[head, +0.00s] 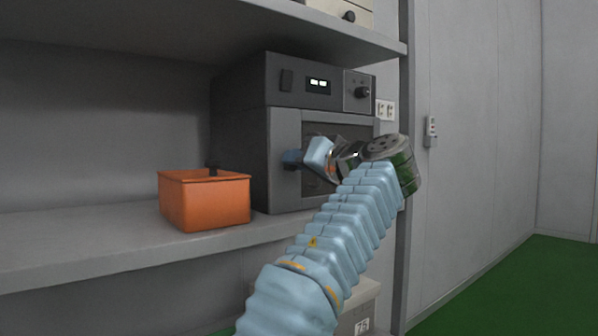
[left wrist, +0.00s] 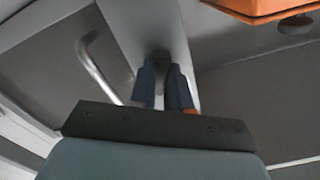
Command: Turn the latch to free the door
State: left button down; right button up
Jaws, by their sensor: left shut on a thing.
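A dark grey test chamber (head: 240,150) stands on the shelf, its door (head: 317,198) facing front and looking shut. The latch is a small dark piece at the door's left side, mostly hidden by my fingers in the head view. My left gripper (head: 292,159) reaches it from the right, across the door. In the left wrist view my left gripper (left wrist: 163,88) is shut on the latch (left wrist: 161,60), with one blue finger on each side. A metal bar handle (left wrist: 95,65) on the door shows left of the fingers. I do not see my right gripper.
An orange open bin (head: 205,203) stands on the shelf (head: 110,245) left of the chamber; its edge also shows in the left wrist view (left wrist: 262,10). An upper shelf (head: 200,22) hangs above. A box (head: 358,310) sits below, partly behind my arm.

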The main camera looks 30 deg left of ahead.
pick_arm(q)
jog(key=shift+n+b, duration=0.8)
jog(key=shift+n, duration=2.1)
jog(key=c, duration=1.1)
grip_release()
jog(key=v, duration=1.3)
jog(key=shift+s+d+b, duration=0.1)
jog(key=shift+d+b, duration=0.25)
jog(key=shift+b, duration=0.05)
